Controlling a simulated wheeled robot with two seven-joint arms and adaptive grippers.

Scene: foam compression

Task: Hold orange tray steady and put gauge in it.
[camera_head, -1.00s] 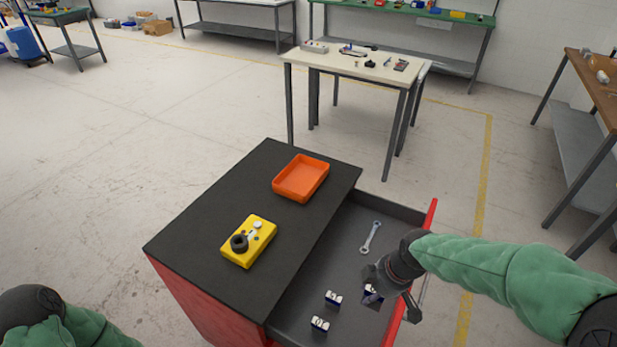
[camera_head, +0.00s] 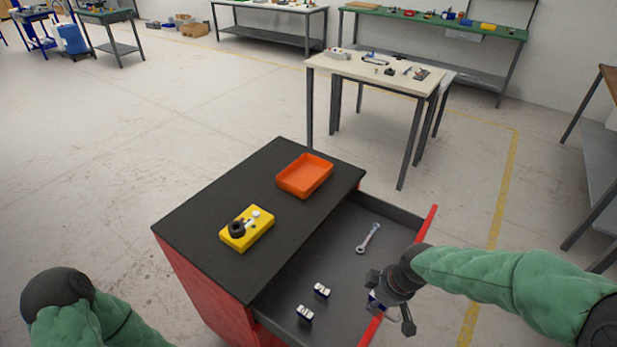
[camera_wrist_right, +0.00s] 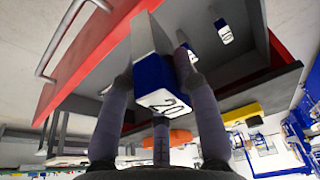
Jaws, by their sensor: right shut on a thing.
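The orange tray (camera_head: 304,177) lies empty on the black top of the red cabinet, near its far right corner. My right gripper (camera_head: 389,300) is over the drawer's front edge. It is shut on a blue gauge with a white face marked 20, which shows in the right wrist view (camera_wrist_right: 153,75). In the head view the gripper hides most of this gauge (camera_head: 374,301). Two similar gauges stand in the open drawer, one farther back (camera_head: 321,290) and one nearer (camera_head: 305,315). My left gripper is out of view and nothing holds the tray.
A yellow box with a black knob (camera_head: 246,229) sits on the cabinet top (camera_head: 200,228), nearer than the tray. A wrench (camera_head: 368,238) lies in the open drawer (camera_head: 345,265). The drawer has a red front (camera_head: 427,224). A white table (camera_head: 390,72) stands behind, with floor between.

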